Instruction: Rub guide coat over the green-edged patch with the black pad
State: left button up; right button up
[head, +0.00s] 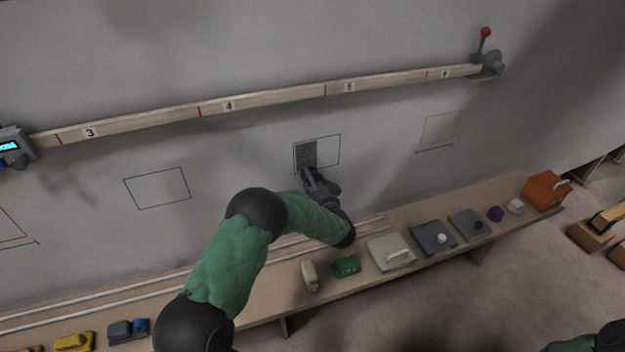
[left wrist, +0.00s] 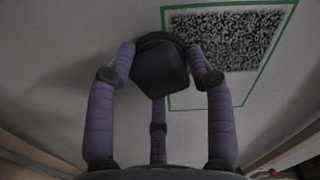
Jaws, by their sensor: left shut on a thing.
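The green-edged patch (head: 329,151) is a small green outline on the grey wall, right of centre in the head view. Dark speckled guide coat (head: 306,154) covers its left part; the right part is bare. In the left wrist view the speckled coat (left wrist: 230,37) lies along one side of the green outline, with a bare grey strip beside it. My left gripper (head: 318,181) is at the patch's lower edge. In the left wrist view its fingers are shut on the black pad (left wrist: 160,68), which overlaps one green edge. I cannot tell whether the pad touches the wall. My right gripper is out of view.
Blue (head: 158,188) and orange (head: 439,130) outlines flank the patch. A numbered rail (head: 280,97) crosses the wall above. The shelf (head: 510,195) below holds a green block (head: 346,266), several trays and an orange box (head: 545,191).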

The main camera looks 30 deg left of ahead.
pick_arm(q)
jog(key=c, duration=0.3)
jog(key=shift+s+d, duration=0.4)
jog(key=shift+d, duration=0.05)
dwell(0.3)
jog(key=shift+w+d, duration=1.05)
jog(key=shift+w, duration=0.15)
jog(key=shift+w+a, duration=0.35)
jog(key=shift+a, duration=0.15)
jog(key=shift+r, duration=0.15)
